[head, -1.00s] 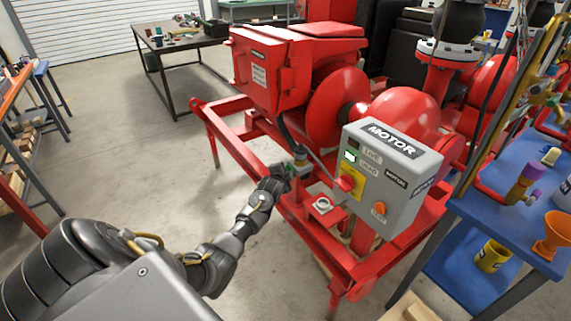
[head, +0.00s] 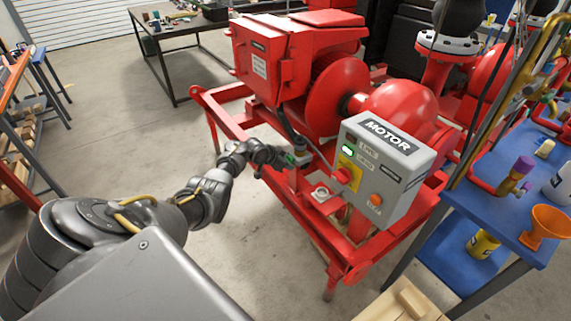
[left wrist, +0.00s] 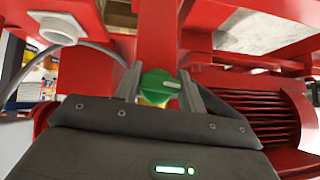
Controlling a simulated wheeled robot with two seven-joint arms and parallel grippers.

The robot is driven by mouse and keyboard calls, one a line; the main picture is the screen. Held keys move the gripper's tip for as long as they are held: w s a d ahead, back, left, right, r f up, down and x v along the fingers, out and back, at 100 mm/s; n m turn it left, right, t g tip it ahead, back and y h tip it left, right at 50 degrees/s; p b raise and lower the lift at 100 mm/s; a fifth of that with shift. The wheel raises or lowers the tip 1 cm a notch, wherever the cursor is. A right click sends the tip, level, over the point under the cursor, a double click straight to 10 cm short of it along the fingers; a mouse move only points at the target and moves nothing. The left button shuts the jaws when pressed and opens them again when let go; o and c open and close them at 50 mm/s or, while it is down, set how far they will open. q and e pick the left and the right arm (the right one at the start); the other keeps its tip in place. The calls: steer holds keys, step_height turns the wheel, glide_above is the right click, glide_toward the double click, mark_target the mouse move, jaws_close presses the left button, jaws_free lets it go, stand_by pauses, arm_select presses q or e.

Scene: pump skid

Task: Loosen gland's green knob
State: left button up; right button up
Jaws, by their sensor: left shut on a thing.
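The gland's green knob (left wrist: 158,82) sits between the two fingers of my left gripper (left wrist: 160,88) in the left wrist view. The fingers are shut on it, one on each side. A bit of yellow shows just below the knob. In the head view my left gripper (head: 284,159) reaches in from the left to the small fitting beside the motor box, and a speck of green (head: 290,158) shows at its tip. The gland body is mostly hidden there. My right gripper is not in view.
The grey motor box (head: 385,168), with a red knob and an orange button, stands close to the right of my gripper. The red skid frame (head: 325,235) surrounds the spot. A blue cart (head: 500,200) with an orange funnel is at the right.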

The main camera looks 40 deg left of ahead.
arm_select(q)
steer(key=shift+f+h+b, duration=0.15)
steer(key=shift+h+b, duration=0.2)
steer(key=shift+h, duration=0.05)
steer(key=shift+n, duration=0.3)
steer(key=shift+h, duration=0.3)
steer(key=o, duration=1)
steer(key=shift+r, duration=0.2)
